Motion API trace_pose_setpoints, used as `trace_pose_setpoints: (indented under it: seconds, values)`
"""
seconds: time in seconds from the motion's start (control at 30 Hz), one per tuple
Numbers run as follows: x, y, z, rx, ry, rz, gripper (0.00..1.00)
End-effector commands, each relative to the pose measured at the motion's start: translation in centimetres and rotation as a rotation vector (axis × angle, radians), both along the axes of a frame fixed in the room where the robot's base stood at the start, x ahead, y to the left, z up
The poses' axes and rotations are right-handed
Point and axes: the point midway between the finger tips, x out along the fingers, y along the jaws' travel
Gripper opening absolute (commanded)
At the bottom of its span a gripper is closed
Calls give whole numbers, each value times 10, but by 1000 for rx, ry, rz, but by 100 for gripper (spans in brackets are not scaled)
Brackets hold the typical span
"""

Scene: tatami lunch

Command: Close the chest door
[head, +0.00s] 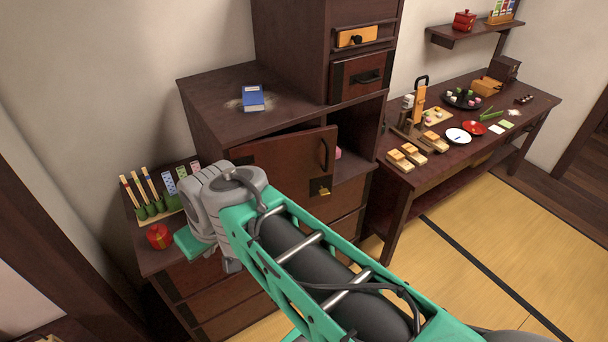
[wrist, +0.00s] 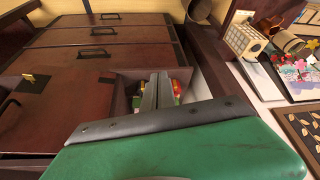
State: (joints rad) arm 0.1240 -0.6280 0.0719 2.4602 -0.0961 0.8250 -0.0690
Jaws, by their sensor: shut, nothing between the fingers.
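The dark wooden stepped chest (head: 215,88) stands against the wall. A dark opening and a small pink thing (head: 338,153) show beside that edge. My gripper (wrist: 158,88) is shut and empty in the wrist view, its grey fingers in front of a narrow compartment with red, yellow and green things (wrist: 178,88). In the head view my wrist is left of the door and the fingertips are hidden.
A red round pot (head: 158,236) and a rack of sticks and cards (head: 150,208) stand on the low left step. A side table (head: 440,165) with dishes stands at right. Tatami floor (head: 470,235) is clear.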

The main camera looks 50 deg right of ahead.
Motion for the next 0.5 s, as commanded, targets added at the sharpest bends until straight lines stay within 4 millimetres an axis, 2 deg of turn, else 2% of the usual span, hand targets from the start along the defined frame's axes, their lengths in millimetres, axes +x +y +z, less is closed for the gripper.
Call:
trace_pose_setpoints:
  seconds: [0.03, 0.1, 0.17, 0.27, 0.3, 0.37, 0.4, 0.47, 0.5]
  values:
    - [10, -16, -28, 8, -8, 1, 0]
    - [29, -39, -56, 29, -55, 34, 0]
    - [45, -64, -81, 54, -118, 59, 0]
    - [63, -112, -113, 88, -265, 66, 0]
    - [66, -134, -124, 96, -336, 56, 0]
    - [66, -171, -136, 96, -455, 23, 0]
    - [62, -198, -141, 86, -541, -11, 0]
    - [48, -241, -146, 53, -675, -76, 0]
    - [35, -268, -147, 21, -764, -127, 0]
